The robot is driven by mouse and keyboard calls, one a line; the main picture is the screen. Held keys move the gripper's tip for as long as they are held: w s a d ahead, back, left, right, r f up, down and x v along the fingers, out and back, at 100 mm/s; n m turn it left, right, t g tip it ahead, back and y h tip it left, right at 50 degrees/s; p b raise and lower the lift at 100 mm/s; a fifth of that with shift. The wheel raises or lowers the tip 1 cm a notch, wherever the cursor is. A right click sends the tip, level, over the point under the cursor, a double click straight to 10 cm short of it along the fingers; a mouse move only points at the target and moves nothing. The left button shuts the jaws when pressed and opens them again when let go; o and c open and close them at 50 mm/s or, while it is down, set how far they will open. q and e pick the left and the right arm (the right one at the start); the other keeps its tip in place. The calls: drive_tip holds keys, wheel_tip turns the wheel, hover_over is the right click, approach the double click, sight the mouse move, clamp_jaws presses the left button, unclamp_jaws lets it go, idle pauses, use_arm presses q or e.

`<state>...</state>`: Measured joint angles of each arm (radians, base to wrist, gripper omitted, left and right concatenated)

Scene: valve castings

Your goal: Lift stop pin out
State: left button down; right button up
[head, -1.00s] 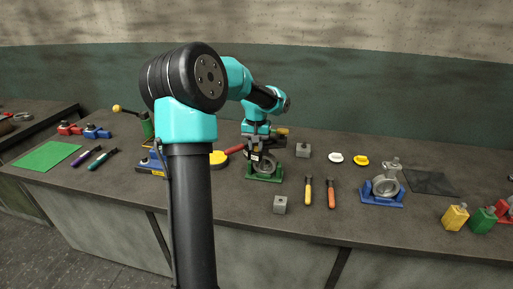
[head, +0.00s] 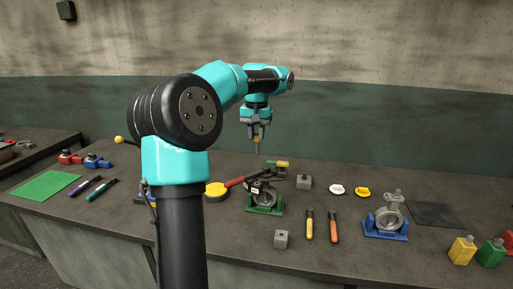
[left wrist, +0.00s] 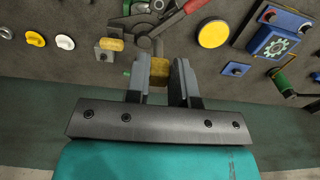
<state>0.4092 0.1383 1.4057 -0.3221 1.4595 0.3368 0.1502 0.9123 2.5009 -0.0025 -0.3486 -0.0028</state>
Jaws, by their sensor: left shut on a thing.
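My left gripper (head: 257,137) is raised well above the bench and shut on the stop pin. The pin's yellow head sits between the jaws, and its grey shank (head: 257,148) points down in the head view. The yellow head also shows between the fingers in the left wrist view (left wrist: 158,71). Below, apart from the pin, a grey valve casting (head: 264,196) stands in a green fixture (head: 263,210) with a red-handled part (head: 236,182) beside it. My right gripper is not in view.
A second casting (head: 389,215) stands in a blue fixture (head: 385,232) to the right. Grey blocks (head: 281,239), yellow and orange-handled tools (head: 333,228), and white and yellow caps (head: 337,189) lie between. A dark mat (head: 435,215) lies bare at right.

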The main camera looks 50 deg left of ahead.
use_arm(q)
drive_tip(key=shift+r, duration=0.4)
idle(0.4)
